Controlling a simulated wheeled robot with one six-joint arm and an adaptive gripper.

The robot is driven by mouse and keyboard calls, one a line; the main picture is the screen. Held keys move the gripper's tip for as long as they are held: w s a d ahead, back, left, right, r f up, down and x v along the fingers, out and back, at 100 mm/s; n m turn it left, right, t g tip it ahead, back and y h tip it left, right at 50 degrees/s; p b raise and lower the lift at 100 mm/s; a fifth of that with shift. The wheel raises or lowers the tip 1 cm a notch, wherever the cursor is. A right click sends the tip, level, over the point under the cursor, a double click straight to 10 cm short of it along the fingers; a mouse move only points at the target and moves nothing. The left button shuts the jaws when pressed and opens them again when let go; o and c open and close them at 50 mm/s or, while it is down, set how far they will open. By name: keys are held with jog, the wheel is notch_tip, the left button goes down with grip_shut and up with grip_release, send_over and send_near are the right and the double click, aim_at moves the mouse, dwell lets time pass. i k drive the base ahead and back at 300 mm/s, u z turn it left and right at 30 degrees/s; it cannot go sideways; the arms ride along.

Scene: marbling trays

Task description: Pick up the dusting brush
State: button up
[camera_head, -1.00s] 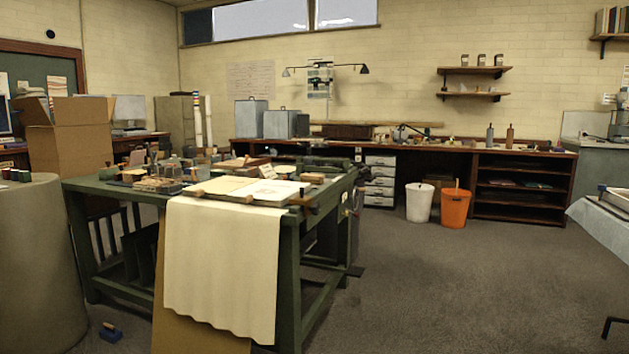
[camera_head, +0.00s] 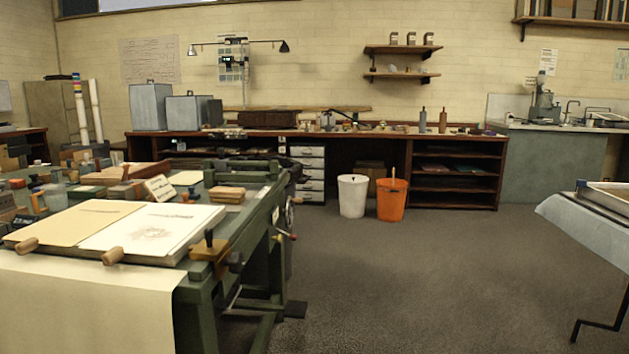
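I cannot pick out the dusting brush with certainty; the small tools here are too small to tell apart. Mixed small items lie on the green worktable (camera_head: 222,258) at the left and on the long wooden back bench (camera_head: 355,133). Wooden-handled tools (camera_head: 112,256) lie at the front edge of the open book (camera_head: 150,228) on the worktable. My gripper is not in view.
A white bin (camera_head: 352,196) and an orange bin (camera_head: 391,200) stand before the back bench. A cloth-draped stand (camera_head: 590,238) with a tray (camera_head: 610,196) is at the right. The grey floor (camera_head: 400,285) between worktable and stand is clear.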

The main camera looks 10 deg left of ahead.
aim_at(218, 195)
jog(key=u, duration=0.15)
jog(key=i, duration=1.8)
jog(key=u, duration=0.7)
